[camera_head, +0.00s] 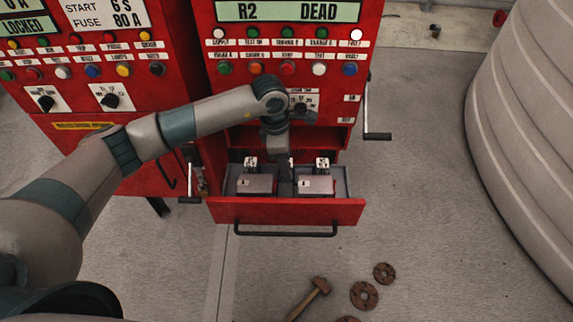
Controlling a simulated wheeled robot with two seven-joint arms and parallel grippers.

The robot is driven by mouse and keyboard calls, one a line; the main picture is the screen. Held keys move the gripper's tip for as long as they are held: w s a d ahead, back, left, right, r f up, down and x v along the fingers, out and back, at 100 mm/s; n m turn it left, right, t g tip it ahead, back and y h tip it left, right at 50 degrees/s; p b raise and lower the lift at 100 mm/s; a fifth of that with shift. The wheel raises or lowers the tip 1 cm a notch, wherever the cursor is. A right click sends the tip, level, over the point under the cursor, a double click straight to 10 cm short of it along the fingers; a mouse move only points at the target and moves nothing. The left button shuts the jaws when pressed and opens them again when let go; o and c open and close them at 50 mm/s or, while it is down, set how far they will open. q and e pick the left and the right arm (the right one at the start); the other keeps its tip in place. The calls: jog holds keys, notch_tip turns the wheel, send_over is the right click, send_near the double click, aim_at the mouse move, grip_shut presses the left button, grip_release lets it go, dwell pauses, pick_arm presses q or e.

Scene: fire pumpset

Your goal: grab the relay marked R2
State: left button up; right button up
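An open red drawer (285,213) at the foot of the red cabinet (285,90) holds two grey box-shaped relays, a left relay (257,185) and a right relay (315,186). Each has a small white tag standing at its back; the tag writing is too small to read for sure. The cabinet's display (288,12) reads "R2 DEAD". My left gripper (285,172) points down over the drawer, between the two relays. Its fingers are small and partly hidden by its own wrist, so its opening is unclear. My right gripper is not in view.
A second red cabinet (90,110) stands on the left. A crank handle (377,135) sticks out on the right side. A hammer (312,297) and several rusty discs (364,295) lie on the floor in front. A large pale ribbed body (525,130) fills the right.

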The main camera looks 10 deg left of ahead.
pick_arm(q)
jog(key=shift+f, duration=0.1)
jog(key=shift+c, duration=0.7)
jog(key=c, duration=1)
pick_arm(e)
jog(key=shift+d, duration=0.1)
pick_arm(q)
jog(key=shift+r, duration=0.2)
jog(key=shift+c, duration=0.2)
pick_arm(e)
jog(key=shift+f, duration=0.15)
